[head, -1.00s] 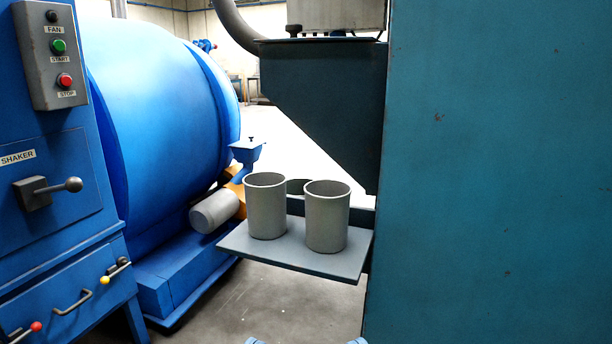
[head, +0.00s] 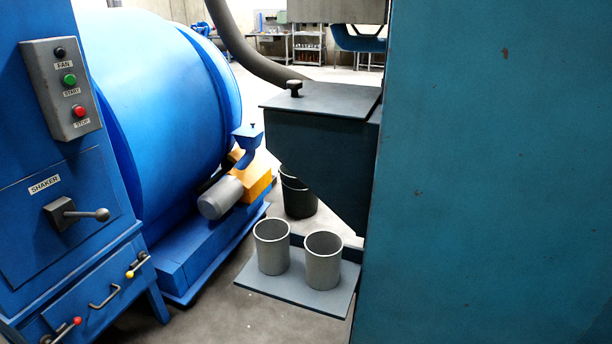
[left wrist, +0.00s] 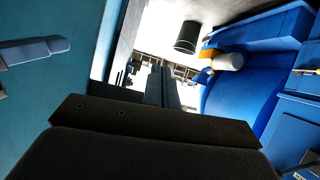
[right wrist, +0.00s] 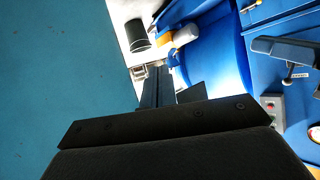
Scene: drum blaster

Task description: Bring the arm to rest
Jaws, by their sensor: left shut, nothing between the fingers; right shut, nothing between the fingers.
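Neither gripper shows in the head view. In the left wrist view my left gripper (left wrist: 162,85) has its dark fingers together with nothing between them. In the right wrist view my right gripper (right wrist: 156,85) is likewise shut and empty. Both point over open space, and I see neither touching anything. The blue drum machine (head: 165,95) is at left in the head view, with the shaker lever (head: 85,214) and the grey fan box (head: 62,90) on its cabinet. The fan box has a green and a red button.
Two grey cups (head: 271,247) (head: 323,260) stand upright on a shelf (head: 290,297) beside a teal cabinet wall (head: 490,170). A dark hopper (head: 320,140) hangs above. A black bucket (head: 299,197) stands on the floor behind. Floor shows between machine and shelf.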

